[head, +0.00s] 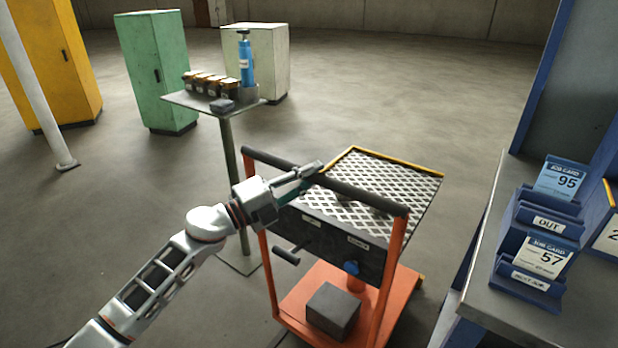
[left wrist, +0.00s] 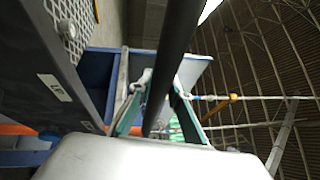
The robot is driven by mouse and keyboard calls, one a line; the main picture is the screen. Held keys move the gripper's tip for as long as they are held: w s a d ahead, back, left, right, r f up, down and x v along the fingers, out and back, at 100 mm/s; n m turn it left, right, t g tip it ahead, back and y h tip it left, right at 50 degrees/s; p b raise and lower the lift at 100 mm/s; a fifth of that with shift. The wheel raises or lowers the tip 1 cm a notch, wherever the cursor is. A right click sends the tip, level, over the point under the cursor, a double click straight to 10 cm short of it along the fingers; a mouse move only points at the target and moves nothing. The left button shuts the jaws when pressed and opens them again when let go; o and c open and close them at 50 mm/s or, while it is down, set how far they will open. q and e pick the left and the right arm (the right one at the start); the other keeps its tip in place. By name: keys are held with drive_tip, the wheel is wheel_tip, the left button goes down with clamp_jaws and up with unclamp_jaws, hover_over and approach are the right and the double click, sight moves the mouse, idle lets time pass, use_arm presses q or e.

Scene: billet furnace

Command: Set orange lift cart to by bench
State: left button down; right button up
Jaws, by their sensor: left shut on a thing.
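The orange lift cart (head: 396,245) stands in the middle of the head view, with a patterned metal top, a dark front panel and a black push bar across orange uprights. My left gripper (head: 318,170) is shut on the cart's black push bar, left of the bar's middle. In the left wrist view the dark bar (left wrist: 178,60) runs between the two fingers (left wrist: 155,112). The bench (head: 490,270) is at the right, a short gap from the cart. My right gripper is not in view.
On the bench stand blue card holders (head: 548,218). Green (head: 155,75), white (head: 262,55) and yellow (head: 60,60) cabinets stand farther back. Floor behind the cart is clear.

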use_arm(q)
drive_tip(key=c, duration=1.8)
unclamp_jaws()
drive_tip(key=shift+c, duration=0.2)
drive_tip(key=shift+w, duration=0.1)
drive_tip(key=v, duration=1.2)
drive_tip(key=shift+d+f+t, duration=0.1)
drive_tip(key=shift+f+t, duration=0.1)
drive_tip(key=shift+t, duration=0.1)
